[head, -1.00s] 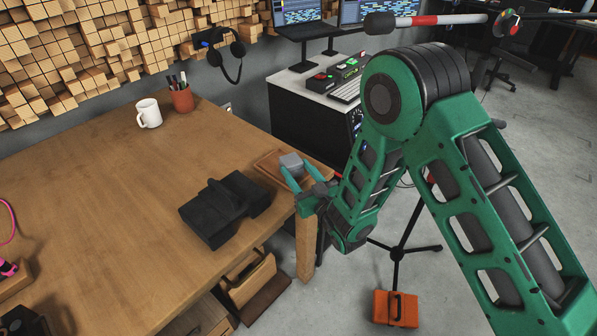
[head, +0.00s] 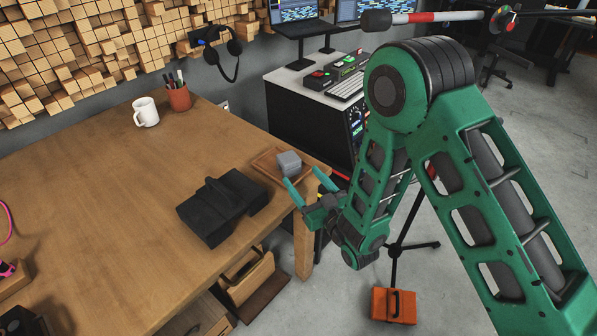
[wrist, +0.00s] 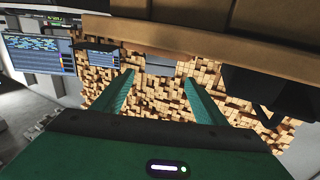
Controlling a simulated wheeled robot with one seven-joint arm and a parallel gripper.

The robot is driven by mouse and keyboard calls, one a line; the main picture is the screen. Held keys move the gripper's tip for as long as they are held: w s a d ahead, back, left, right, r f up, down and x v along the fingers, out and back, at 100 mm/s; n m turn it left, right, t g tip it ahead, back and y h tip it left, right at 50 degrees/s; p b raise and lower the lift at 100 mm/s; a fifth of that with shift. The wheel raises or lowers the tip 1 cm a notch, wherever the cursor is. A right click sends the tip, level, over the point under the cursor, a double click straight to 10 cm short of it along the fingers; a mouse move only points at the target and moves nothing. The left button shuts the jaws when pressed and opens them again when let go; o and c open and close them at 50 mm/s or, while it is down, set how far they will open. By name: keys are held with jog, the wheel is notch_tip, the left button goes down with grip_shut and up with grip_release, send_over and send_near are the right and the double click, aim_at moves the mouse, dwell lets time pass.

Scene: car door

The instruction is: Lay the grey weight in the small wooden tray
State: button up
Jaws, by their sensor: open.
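The grey weight (head: 288,163) is a small block standing on the small wooden tray (head: 264,167), within its outline as far as I can see. The tray lies near the right corner of the wooden table. My gripper (head: 307,180) is open and empty, in front and to the right of the weight, with clear space between its fingers and the block. In the wrist view the two teal fingers (wrist: 155,97) stand wide apart.
A black case-like object (head: 222,207) lies on the table (head: 95,200) left of the tray. A white mug (head: 146,112) and a pen cup (head: 179,97) stand farther back. An orange box (head: 394,306) is on the floor. The middle of the table is clear.

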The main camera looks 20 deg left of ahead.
jog(key=v, duration=0.6)
jog(key=shift+s+d, duration=0.2)
jog(key=shift+d, duration=0.05)
